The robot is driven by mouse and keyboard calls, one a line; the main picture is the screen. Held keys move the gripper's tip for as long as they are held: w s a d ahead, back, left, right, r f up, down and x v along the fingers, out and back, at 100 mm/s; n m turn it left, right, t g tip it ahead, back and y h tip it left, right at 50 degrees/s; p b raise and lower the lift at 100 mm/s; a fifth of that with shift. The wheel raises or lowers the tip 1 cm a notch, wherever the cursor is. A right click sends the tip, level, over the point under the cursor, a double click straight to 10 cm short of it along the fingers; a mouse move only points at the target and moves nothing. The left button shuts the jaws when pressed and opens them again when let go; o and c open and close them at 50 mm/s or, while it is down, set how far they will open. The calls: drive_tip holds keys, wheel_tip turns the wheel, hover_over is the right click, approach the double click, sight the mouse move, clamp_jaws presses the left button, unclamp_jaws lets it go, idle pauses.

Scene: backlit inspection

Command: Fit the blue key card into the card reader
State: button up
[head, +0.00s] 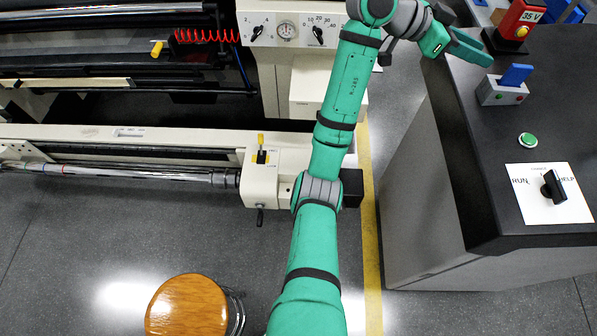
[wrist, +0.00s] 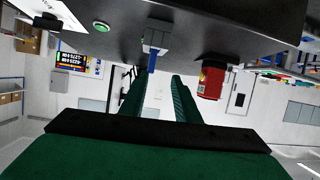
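The blue key card (head: 517,75) stands upright, slightly tilted, in the top of the pale card reader (head: 499,93) on the dark console top. How deep it sits in the slot I cannot tell. In the wrist view, which looks upside down, the card (wrist: 152,62) sticks out of the reader (wrist: 155,38) beyond my fingertips. My gripper (head: 482,51) is beside the card, up and to its left in the head view, with a gap between them. In the wrist view its two green fingers (wrist: 160,80) are spread apart with nothing between them.
A red 35 V unit (head: 520,18) stands behind the reader. A green button (head: 528,140) and a RUN/HELP rotary switch (head: 553,187) are nearer on the console (head: 485,205). A cream machine (head: 130,140) fills the left; a wooden stool (head: 187,306) stands on the floor.

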drive_tip(key=w+a+f+n+t, duration=0.1)
drive_tip(key=a+f+n+t, duration=0.3)
drive_tip(key=f, duration=0.7)
drive_tip(key=w+a+f+n+t, duration=0.25)
drive_tip(key=f+n+t, duration=0.2)
drive_tip(key=f, duration=0.75)
drive_tip(key=s+a+f+n+t+y, duration=0.45)
drive_tip(key=s+a+f+n, duration=0.35)
drive_tip(key=a+f, duration=0.6)
drive_tip(key=s+a+f+n+t+y, duration=0.1)
drive_tip(key=s+a+f+y, duration=0.2)
drive_tip(key=s+a, duration=0.4)
drive_tip(key=s+a+f+n+t+y, duration=0.1)
drive_tip(key=s+a+f+y, duration=0.25)
drive_tip(key=s, duration=0.65)
drive_tip(key=s+a+r+y, duration=0.1)
drive_tip(key=s+a+r, duration=0.1)
drive_tip(key=s, duration=0.3)
drive_tip(key=s+a+r+y, duration=0.1)
drive_tip(key=s+a+r, duration=0.2)
drive_tip(key=s, duration=0.3)
drive_tip(key=s+a+r+t+y, duration=0.1)
drive_tip(key=s+a+r, duration=0.2)
drive_tip(key=s+r, duration=0.2)
drive_tip(key=shift+s, duration=0.75)
